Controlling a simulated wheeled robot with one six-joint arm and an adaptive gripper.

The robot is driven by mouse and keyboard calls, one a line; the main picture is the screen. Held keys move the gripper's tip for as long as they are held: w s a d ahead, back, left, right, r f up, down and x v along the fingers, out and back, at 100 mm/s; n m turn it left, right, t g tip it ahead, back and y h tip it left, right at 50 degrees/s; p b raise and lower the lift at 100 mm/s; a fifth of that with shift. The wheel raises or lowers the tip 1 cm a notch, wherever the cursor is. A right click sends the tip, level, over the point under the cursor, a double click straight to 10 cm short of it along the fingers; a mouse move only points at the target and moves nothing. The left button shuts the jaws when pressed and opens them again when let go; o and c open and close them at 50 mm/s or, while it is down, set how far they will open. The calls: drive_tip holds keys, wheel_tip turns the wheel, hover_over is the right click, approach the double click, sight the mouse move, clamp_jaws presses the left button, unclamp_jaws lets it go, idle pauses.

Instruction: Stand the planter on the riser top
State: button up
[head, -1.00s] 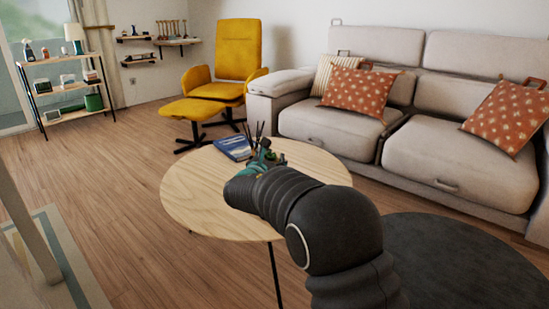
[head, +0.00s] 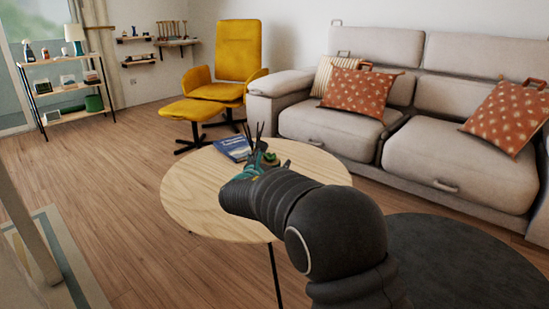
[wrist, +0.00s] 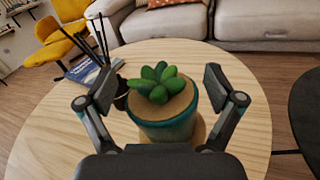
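The planter (wrist: 165,126) is a round teal pot with brown soil and a green succulent, upright in the wrist view. In the head view it is mostly hidden behind my arm; some green leaves (head: 270,158) show. My gripper (wrist: 160,90) is open, one finger on each side of the planter, with gaps between the fingers and the pot. A darker tan patch beside the pot's lower right could be a shadow or a support; I cannot tell. I cannot make out a riser for certain in either view.
The round wooden table (head: 190,195) holds a blue book (head: 232,148) and a dark reed diffuser (wrist: 121,95) close to the left finger. The table's left and front are bare. A beige sofa (head: 440,155) and a yellow armchair (head: 238,55) stand behind.

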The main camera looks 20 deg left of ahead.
drive_tip(key=s, duration=1)
drive_tip(key=shift+a, duration=0.3)
drive_tip(key=shift+d+r, duration=0.1)
drive_tip(key=shift+r, duration=0.05)
drive_tip(key=s+d+r+m+g+h, duration=0.1)
drive_tip(key=s+d+m+g+h, duration=0.3)
drive_tip(key=d, duration=0.7)
drive_tip(key=d+m+g, duration=0.1)
drive_tip(key=d+m, duration=0.5)
drive_tip(key=d, duration=0.5)
drive_tip(key=s+d+r+m+g+h, duration=0.1)
drive_tip(key=s+d+m+g+h, duration=0.3)
drive_tip(key=d, duration=0.7)
drive_tip(key=s+d+f+m+g+y, duration=0.1)
drive_tip(key=s+d+f+m+y, duration=0.1)
drive_tip(key=s+m, duration=0.4)
drive_tip(key=s+d+f+m+g+y, duration=0.1)
drive_tip(key=s+d+f+m+y, duration=0.1)
drive_tip(key=s+d+m+y, duration=0.2)
drive_tip(key=s+d+f+m+g+y, duration=0.1)
drive_tip(key=s+d+m+y, duration=0.2)
drive_tip(key=s+m, duration=0.6)
drive_tip(key=s+d, duration=0.1)
drive_tip(key=s, duration=0.3)
drive_tip(key=shift+s+d+f, duration=0.15)
drive_tip(key=shift+s+f, duration=0.25)
